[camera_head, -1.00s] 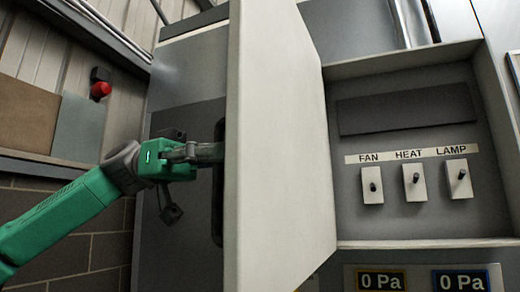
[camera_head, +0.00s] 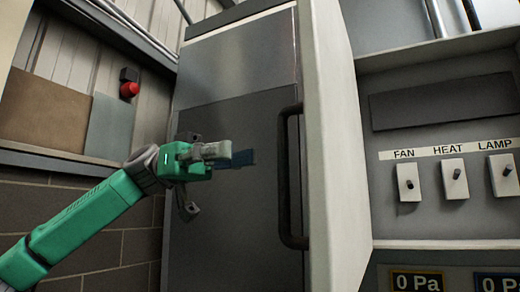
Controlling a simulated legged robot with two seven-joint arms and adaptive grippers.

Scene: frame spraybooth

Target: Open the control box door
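The control box door (camera_head: 338,150) stands swung open, seen nearly edge-on as a pale panel left of the control box (camera_head: 450,245). Inside the box are three switches labelled FAN (camera_head: 408,182), HEAT (camera_head: 455,179) and LAMP (camera_head: 503,175). My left gripper (camera_head: 243,158) is left of the door, in front of the grey booth door, apart from the control box door. Its fingers point right and look empty; their gap is not clear from this angle. My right gripper is not in view.
A red button (camera_head: 129,89) is on the left wall. Pressure displays (camera_head: 417,281) sit below the box.

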